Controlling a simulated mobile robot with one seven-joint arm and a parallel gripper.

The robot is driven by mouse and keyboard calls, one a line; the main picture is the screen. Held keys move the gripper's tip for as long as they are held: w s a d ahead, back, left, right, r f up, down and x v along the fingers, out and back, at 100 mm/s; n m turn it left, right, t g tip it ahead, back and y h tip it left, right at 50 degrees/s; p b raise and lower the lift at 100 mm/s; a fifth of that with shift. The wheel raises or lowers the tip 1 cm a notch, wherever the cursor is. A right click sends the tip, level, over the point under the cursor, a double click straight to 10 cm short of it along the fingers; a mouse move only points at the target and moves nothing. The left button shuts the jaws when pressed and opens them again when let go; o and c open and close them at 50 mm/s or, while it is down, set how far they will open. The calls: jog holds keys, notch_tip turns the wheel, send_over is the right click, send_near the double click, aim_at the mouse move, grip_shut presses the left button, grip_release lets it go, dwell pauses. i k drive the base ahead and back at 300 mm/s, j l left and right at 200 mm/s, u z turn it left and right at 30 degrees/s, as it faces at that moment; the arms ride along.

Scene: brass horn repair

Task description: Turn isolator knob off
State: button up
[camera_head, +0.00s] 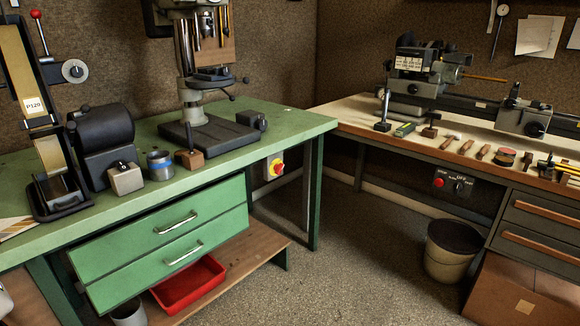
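A red rotary knob (276,169) on a yellow plate shows on a pale switch box below the right end of the green bench's top. It looks like the isolator knob. The picture is too small to tell which way it is turned. My gripper is not in view, and nothing is touching the knob.
The green bench (292,120) carries a belt sander (40,130) and a drill press (195,100). A second bench has a lathe (415,80) and a dark control panel (455,184). A bin (450,262) stands below. The floor (345,240) between the benches is clear.

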aim_at(278, 169)
jog(key=i+l, duration=0.9)
jog(key=i+l+z, duration=0.1)
jog(key=i+l, duration=0.85)
jog(key=i, duration=0.2)
